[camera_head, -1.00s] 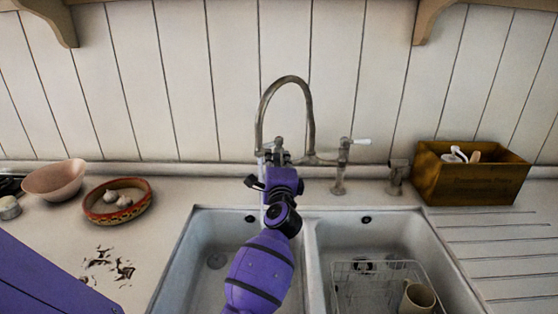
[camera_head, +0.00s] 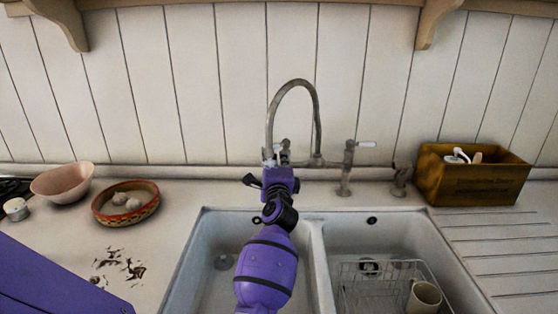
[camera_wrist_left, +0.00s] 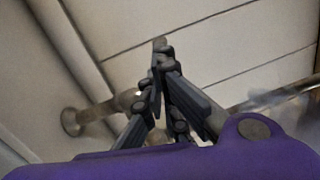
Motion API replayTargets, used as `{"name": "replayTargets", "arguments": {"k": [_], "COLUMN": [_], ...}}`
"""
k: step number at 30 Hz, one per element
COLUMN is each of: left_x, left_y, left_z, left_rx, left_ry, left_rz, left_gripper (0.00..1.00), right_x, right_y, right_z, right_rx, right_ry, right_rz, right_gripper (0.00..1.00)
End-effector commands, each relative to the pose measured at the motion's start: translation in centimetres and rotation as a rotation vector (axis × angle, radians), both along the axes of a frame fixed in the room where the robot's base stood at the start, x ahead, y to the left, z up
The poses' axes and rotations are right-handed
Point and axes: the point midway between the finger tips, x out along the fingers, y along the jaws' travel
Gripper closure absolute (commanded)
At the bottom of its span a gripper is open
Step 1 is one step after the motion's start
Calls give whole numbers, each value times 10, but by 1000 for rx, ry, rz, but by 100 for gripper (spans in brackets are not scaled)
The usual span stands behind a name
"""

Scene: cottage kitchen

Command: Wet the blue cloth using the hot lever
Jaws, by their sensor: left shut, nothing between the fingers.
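The curved metal tap (camera_head: 317,110) stands behind the double sink (camera_head: 190,262). Its right lever (camera_head: 366,144), with a white handle, points right. The other lever, on the left of the tap, is mostly hidden behind my left gripper (camera_head: 281,164), and I cannot tell which is hot. In the left wrist view the left gripper (camera_wrist_left: 158,50) is shut and empty, close to the tap's pipes (camera_wrist_left: 98,115); contact is unclear. No blue cloth is visible. My right gripper is out of view.
A wire rack (camera_head: 362,285) with a mug (camera_head: 424,298) is in the right basin. A wooden box (camera_head: 476,180) stands on the right counter. A pink bowl (camera_head: 62,182) and a patterned dish (camera_head: 128,212) are on the left counter. The draining board (camera_head: 500,250) is clear.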

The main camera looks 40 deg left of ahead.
Motion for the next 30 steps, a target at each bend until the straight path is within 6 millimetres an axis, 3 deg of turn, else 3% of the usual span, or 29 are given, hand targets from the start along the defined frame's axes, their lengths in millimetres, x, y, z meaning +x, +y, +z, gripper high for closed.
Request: {"name": "replayTargets", "arguments": {"k": [12, 30], "left_x": [-1, -1], "left_y": [17, 18], "left_z": [0, 0], "left_rx": [-1, 1], "left_ry": [0, 1], "left_rz": [0, -1], "left_gripper": [100, 100], "right_x": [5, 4], "right_y": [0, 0], "right_z": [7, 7], "right_rx": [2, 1], "right_ry": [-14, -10], "right_rz": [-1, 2], "right_gripper": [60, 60]}}
